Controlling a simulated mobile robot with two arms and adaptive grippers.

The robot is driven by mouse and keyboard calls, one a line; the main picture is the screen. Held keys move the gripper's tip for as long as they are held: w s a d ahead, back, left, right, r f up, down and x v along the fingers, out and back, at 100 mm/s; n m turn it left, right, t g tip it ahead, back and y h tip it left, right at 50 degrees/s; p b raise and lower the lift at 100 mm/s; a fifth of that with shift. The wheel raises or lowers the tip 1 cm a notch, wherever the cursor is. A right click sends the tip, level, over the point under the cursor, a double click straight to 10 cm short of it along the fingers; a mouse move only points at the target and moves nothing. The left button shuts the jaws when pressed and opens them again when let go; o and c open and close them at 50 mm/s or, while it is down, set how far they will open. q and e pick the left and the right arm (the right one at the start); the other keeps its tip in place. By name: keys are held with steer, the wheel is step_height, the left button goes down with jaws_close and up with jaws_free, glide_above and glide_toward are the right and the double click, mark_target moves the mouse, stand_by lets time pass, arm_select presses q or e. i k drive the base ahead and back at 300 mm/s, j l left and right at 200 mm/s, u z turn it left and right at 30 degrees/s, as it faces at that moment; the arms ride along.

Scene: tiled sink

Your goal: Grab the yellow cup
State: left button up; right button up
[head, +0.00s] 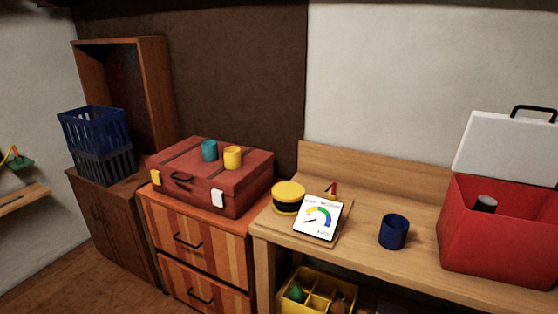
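The yellow cup (232,158) stands upright on top of a closed red-brown suitcase (245,184), left of the middle in the head view. A teal cup (209,151) stands just to its left on the same suitcase, with a small gap between them. The suitcase lies flat on an orange striped wooden drawer cabinet (190,232). Neither of my grippers shows in the head view.
Blue and black crates (93,127) stand on a dark cabinet at left.

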mark_target(231, 155)
steer(key=i+j+z, duration=0.4)
steer(key=j, duration=0.25)
steer(key=i+j+z, duration=0.1)
steer(key=j+z, duration=0.15)
steer(key=i+j+z, duration=0.2)
steer(key=j, duration=0.3)
steer(key=j+z, duration=0.2)
steer(key=j, duration=0.15)
